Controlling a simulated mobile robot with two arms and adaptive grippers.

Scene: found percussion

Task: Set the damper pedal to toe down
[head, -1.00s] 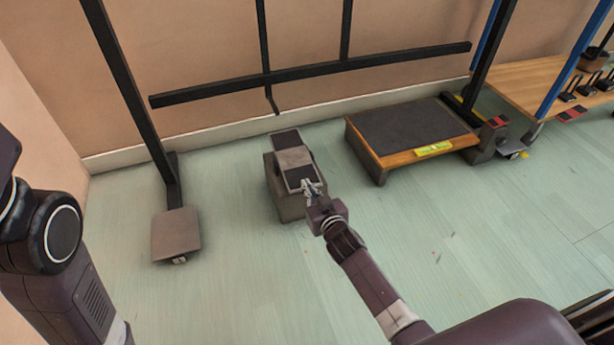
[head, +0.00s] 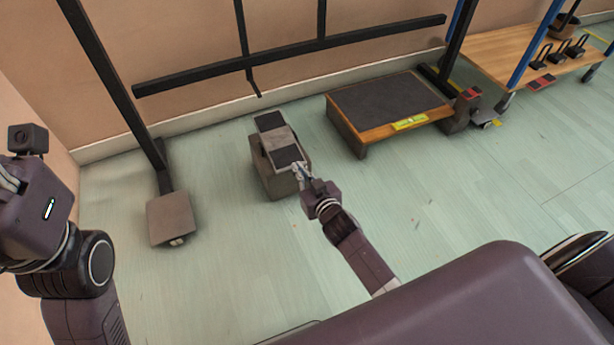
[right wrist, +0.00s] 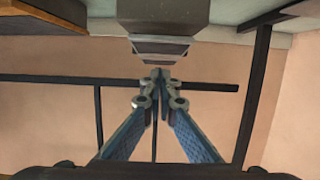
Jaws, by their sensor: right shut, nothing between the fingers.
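The damper pedal (head: 279,137) is a grey rocker plate with a dark pad at each end, on a grey box (head: 275,181) on the floor. I cannot tell surely which end is lower. My right gripper (head: 299,168) is shut and empty, at the pedal's near end by the near dark pad. I cannot tell whether it touches. In the right wrist view the shut fingertips (right wrist: 160,74) point at the pedal's grey underside or end (right wrist: 160,44), slightly apart in the picture. My left gripper (head: 10,178) is partly cut off at the left edge, far from the pedal.
A low wooden step with a dark top (head: 390,105) stands right of the pedal. A grey foot plate (head: 172,219) lies left, below a black frame post. A black crossbar (head: 290,55) runs behind. A wooden bench (head: 530,55) is at upper right. Floor in front is clear.

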